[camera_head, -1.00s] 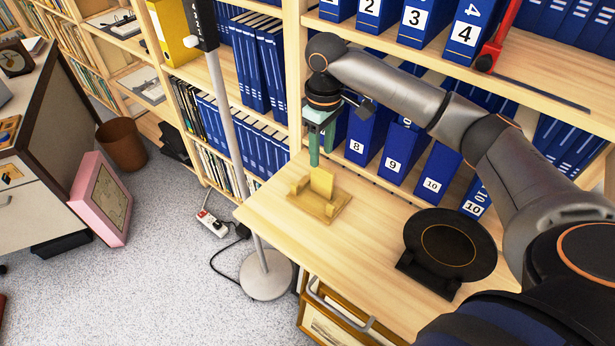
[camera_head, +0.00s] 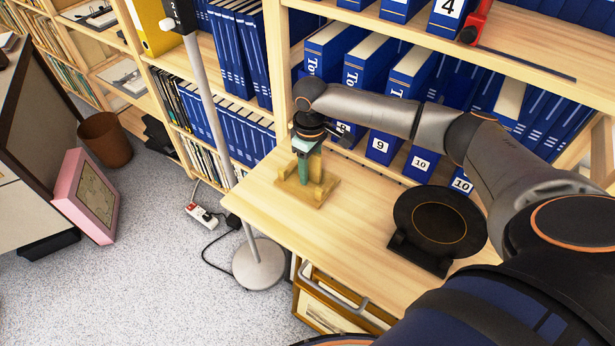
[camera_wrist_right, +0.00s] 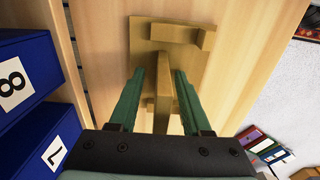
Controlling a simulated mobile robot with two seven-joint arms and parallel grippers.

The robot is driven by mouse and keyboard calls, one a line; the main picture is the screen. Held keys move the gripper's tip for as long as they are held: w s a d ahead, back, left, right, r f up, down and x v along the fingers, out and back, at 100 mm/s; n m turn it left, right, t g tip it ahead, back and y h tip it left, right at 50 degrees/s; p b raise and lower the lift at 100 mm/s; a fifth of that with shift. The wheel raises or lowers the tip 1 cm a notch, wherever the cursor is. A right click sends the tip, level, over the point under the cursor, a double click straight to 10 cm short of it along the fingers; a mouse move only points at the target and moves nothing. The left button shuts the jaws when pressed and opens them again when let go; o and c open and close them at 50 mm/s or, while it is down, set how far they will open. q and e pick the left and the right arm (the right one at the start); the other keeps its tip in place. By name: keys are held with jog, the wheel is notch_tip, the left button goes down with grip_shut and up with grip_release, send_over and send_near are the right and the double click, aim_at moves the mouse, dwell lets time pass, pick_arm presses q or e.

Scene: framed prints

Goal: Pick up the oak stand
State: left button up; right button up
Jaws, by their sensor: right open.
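The oak stand (camera_head: 317,194) is a small light-wood base with an upright back piece and short props, standing on the wooden desk top (camera_head: 365,205) near its left end. My right gripper (camera_head: 305,172) points down at the stand, its green fingers partly hiding the upright. In the right wrist view, the stand (camera_wrist_right: 162,60) lies below the open fingers (camera_wrist_right: 160,80), and its upright piece (camera_wrist_right: 162,92) is between them with a gap visible on each side. My left gripper is not in view.
A black round plate (camera_head: 437,222) on a dark stand is to the right on the desk. Numbered blue binders (camera_head: 383,145) stand along the back, under a shelf (camera_head: 500,60). A grey lamp pole (camera_head: 215,110) rises left of the desk. The desk between stand and plate is clear.

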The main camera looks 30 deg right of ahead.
jog(key=shift+f, duration=0.1)
grip_shut()
dwell(0.3)
dwell(1.1)
